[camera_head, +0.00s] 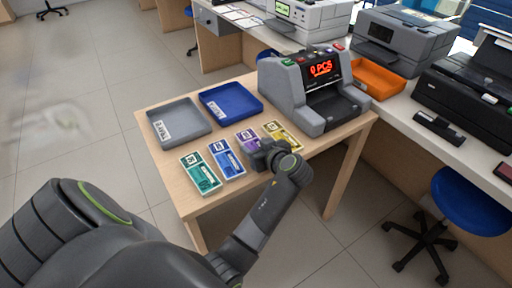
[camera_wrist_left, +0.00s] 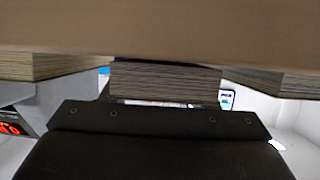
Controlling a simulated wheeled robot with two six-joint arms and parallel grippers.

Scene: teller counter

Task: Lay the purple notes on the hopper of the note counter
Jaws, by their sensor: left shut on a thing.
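The purple notes (camera_head: 246,139) lie in a banded bundle on the small wooden table, between the blue and yellow bundles. My left gripper (camera_head: 262,154) is at their near end and shut on them; it hides part of the bundle. In the left wrist view the bundle's layered edge (camera_wrist_left: 165,79) shows at the dark gripper body (camera_wrist_left: 160,122), close to the table surface. The grey note counter (camera_head: 285,90) stands at the table's back right, with a red display reading 0 PCS and a dark open front. My right gripper is not in view.
Green notes (camera_head: 200,174), blue notes (camera_head: 227,159) and yellow notes (camera_head: 282,135) lie beside the purple ones. A grey tray (camera_head: 180,137) and a blue tray (camera_head: 246,109) stand behind. An orange tray (camera_head: 378,78) and printers are on the counter to the right.

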